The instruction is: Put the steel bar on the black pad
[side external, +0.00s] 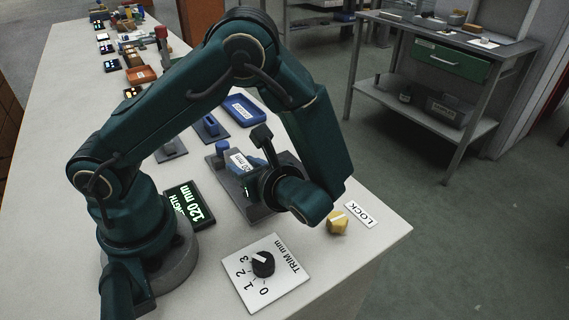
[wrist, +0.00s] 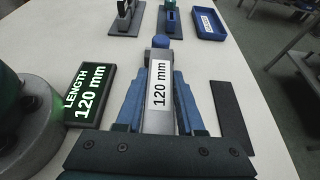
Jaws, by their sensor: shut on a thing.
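The steel bar (wrist: 159,122) is a pale grey block with a white "120 mm" label in the wrist view. My gripper (wrist: 160,82) is shut on it, with one blue finger along each side. In the side external view the bar's label (side external: 241,163) shows beside my wrist, above a dark grey plate; I cannot tell whether the bar touches the plate. A dark flat strip, apparently the black pad (wrist: 233,112), lies to the right of my gripper in the wrist view. My arm hides much of this area in the side external view.
A blue knob-like piece (wrist: 161,41) stands just beyond the bar. A length display (side external: 190,205) reads 120 mm. A trim dial (side external: 263,264) and a yellow lock knob (side external: 338,223) are near the table's front. A blue tray (side external: 245,111) lies farther back.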

